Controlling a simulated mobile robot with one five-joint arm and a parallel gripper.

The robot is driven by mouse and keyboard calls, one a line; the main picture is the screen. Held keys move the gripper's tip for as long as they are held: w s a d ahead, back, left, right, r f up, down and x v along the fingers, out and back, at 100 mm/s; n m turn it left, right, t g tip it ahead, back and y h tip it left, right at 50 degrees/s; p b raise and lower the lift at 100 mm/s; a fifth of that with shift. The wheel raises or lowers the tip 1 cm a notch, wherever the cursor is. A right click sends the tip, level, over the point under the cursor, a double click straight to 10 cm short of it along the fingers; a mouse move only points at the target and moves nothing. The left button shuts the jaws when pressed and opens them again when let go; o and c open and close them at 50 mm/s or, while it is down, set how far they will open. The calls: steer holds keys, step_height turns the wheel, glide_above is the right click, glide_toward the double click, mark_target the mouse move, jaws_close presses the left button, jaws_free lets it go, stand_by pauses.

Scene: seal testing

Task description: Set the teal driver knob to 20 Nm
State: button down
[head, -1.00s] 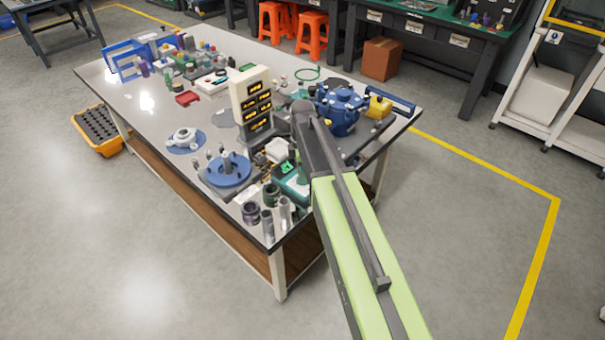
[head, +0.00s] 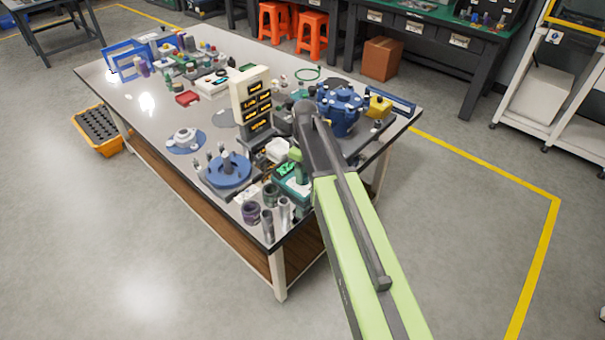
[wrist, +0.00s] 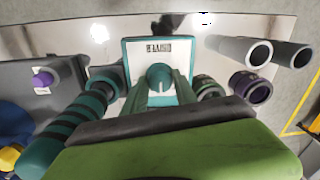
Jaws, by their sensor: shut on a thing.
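The teal driver knob (wrist: 160,77) stands in the middle of the wrist view, in front of a white plate with a teal rim (wrist: 183,57). A small dark-marked label (wrist: 158,47) sits on the plate; I cannot read its setting. My gripper (wrist: 165,120) crosses the lower part of the wrist view as a dark bar and a lime-green body, covering the knob's near side. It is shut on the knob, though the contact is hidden. In the head view, the teal driver station (head: 292,188) is near the table's front right corner, partly behind my arm.
Purple-rimmed (wrist: 252,86) and grey (wrist: 245,50) tubes stand right. In the head view, a display tower (head: 251,100) and a blue pump-like unit (head: 340,110) are nearby.

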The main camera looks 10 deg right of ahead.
mark_target(305, 176)
steer(key=m, duration=0.4)
steer(key=shift+s, duration=0.1)
steer(key=shift+m, duration=1.8)
steer(key=c, duration=1)
jaws_free()
step_height(305, 176, up, 18)
steer(key=p, duration=1.7)
steer(key=shift+d+f, duration=0.25)
steer(key=shift+d, duration=0.1)
